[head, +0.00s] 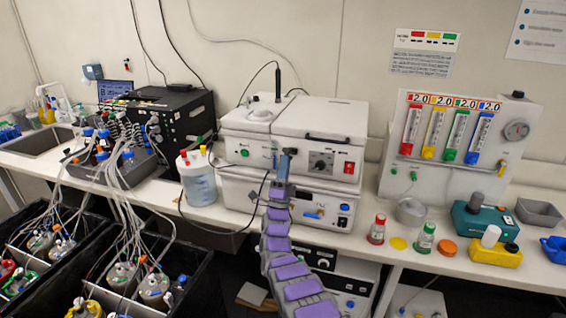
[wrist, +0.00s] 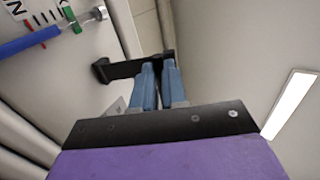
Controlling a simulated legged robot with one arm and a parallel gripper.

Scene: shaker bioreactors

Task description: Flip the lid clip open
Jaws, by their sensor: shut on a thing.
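The white shaker unit (head: 260,128) stands in the middle of the bench with its lid down. A black handle (head: 328,137) is on the lid's front edge and shows as a dark bar in the wrist view (wrist: 125,69). My gripper (head: 286,160), with blue fingers, is upright at the unit's front, left of the handle. In the wrist view my gripper (wrist: 159,70) has its fingers almost together. It is shut on a small dark piece, the lid clip (head: 290,151), at the fingertips. The fingers largely hide the clip, and its exact position is unclear.
A gas panel with coloured flow tubes (head: 447,140) stands right of the unit. A clear bottle (head: 198,177) stands to its left. Tubed vessels sit in black bins (head: 180,270) at lower left.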

